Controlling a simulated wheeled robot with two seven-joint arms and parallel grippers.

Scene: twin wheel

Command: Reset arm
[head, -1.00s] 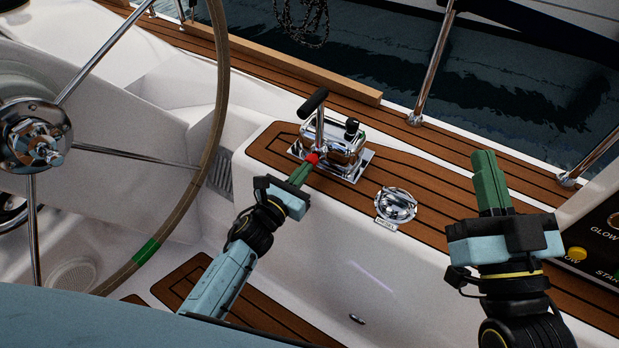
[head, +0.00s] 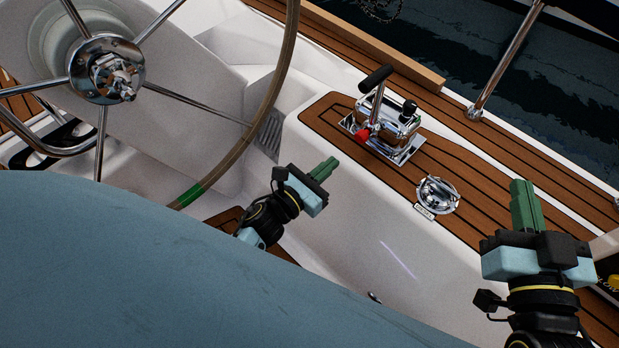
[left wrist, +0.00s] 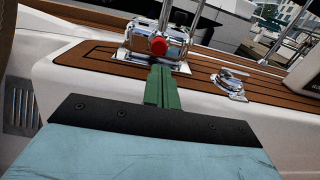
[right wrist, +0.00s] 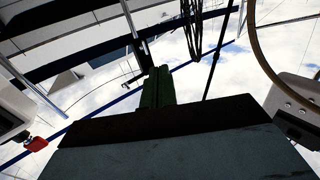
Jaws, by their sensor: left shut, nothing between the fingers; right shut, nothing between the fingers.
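My left gripper (head: 322,169) is shut and empty, its green fingers together in front of the white cockpit side. It is apart from the chrome throttle unit (head: 388,125) with its black-handled lever and red button (head: 362,135). In the left wrist view the red button (left wrist: 158,45) shows just beyond the green fingertips (left wrist: 160,72). My right gripper (head: 523,186) is shut and empty, pointing up at the right over the teak side deck. In the right wrist view its green fingers (right wrist: 157,74) are together against sky and rigging.
A large steering wheel (head: 105,75) stands at the left, its rim (head: 268,100) passing left of my left gripper. A chrome round fitting (head: 437,194) sits on the teak bench (head: 335,112). Metal rail posts (head: 505,60) rise at the right. A control panel shows partly at the right edge.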

